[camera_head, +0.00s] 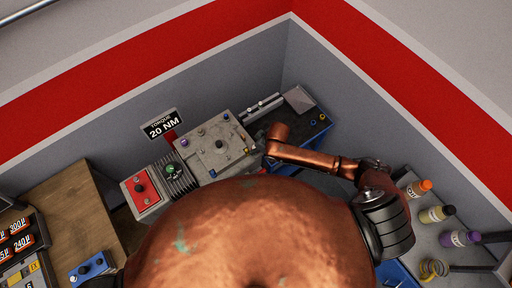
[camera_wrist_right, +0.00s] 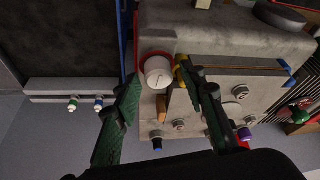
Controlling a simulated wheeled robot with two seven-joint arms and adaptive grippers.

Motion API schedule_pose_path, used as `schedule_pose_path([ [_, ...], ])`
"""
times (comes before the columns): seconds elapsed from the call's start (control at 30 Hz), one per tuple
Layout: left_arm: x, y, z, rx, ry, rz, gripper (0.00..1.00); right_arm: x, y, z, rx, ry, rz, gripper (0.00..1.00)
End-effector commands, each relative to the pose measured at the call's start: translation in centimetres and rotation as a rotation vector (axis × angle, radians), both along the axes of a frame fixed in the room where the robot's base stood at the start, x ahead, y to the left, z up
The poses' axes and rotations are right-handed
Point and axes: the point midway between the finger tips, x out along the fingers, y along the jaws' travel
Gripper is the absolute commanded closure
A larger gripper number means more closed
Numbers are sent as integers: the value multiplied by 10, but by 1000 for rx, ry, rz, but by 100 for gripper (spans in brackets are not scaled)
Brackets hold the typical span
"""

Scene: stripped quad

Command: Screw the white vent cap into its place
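The white vent cap (camera_wrist_right: 158,71) shows in the right wrist view as a round cap with a slot across its top. A red ring shows around part of its edge, at the near-left side of the grey block (camera_wrist_right: 215,85). My right gripper (camera_wrist_right: 161,76) is open, with one green finger left of the cap and the other to its right. Whether either finger touches the cap I cannot tell. In the head view my copper right arm reaches from the right to the grey block (camera_head: 222,147); its fingers and the cap cannot be made out there. My left gripper is not in view.
A yellow part (camera_wrist_right: 181,72) stands close beside the cap, near the right finger. Several studs stick out of the block.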

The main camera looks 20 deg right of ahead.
Motion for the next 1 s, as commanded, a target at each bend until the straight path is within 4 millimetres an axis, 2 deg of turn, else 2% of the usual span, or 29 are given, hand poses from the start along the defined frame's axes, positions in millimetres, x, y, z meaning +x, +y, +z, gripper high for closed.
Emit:
schedule_pose_path([
  [0.6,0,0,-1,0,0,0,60,2,-2,0,-1,-1,382,62],
  [1.0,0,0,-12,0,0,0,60,4,-3,-2,-2,-1,625,62],
])
